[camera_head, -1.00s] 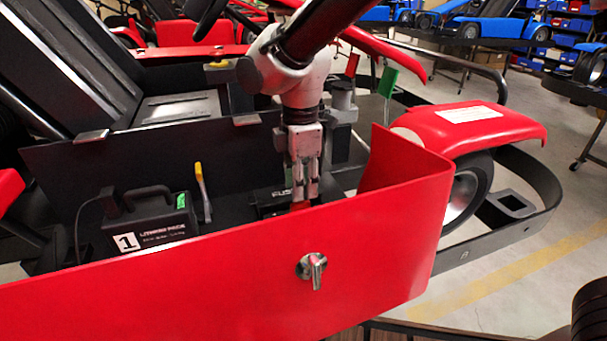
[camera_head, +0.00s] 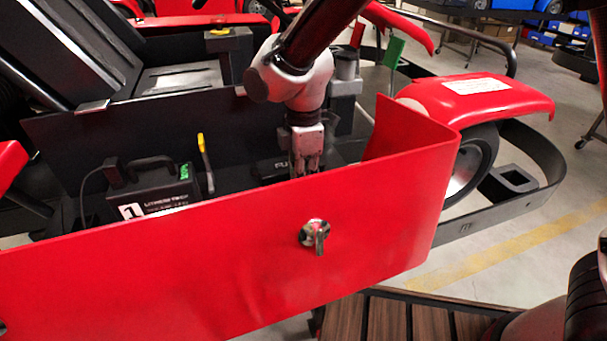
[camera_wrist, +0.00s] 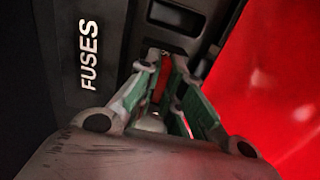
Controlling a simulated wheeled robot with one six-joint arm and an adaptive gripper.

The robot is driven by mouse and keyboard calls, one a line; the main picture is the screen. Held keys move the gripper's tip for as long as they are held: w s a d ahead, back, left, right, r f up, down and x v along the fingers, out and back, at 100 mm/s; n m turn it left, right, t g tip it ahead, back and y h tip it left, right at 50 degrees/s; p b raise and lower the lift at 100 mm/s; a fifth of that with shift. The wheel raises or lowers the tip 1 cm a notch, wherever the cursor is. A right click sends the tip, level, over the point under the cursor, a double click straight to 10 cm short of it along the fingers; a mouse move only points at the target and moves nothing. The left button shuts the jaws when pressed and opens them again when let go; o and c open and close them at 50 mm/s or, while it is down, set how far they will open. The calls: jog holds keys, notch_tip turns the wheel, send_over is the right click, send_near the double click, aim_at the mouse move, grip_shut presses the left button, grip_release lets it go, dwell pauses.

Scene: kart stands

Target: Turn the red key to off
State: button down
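The red key (camera_wrist: 162,82) shows in the wrist view as a narrow red piece between my fingertips, beside the black fuse box (camera_wrist: 88,55) marked FUSES. My gripper (camera_wrist: 168,68) has its fingers drawn close together, one on each side of the red piece. I cannot tell whether both fingers touch it. In the head view my gripper (camera_head: 305,172) points down behind the red side panel (camera_head: 220,262), which hides the fingertips and the key. Part of the fuse box (camera_head: 272,168) shows beside the gripper.
The panel carries a metal latch (camera_head: 316,236) on its outer face. A black lithium pack (camera_head: 155,190) and a yellow-handled lever (camera_head: 204,160) stand left of my gripper. A dark upright plate (camera_head: 130,135) lies behind. A red fender (camera_head: 475,98) and wheel are at right.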

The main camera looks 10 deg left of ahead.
jog(key=n, duration=0.4)
jog(key=shift+n, duration=1)
jog(key=shift+n, duration=1.1)
jog(key=n, duration=0.3)
jog(key=shift+n, duration=0.4)
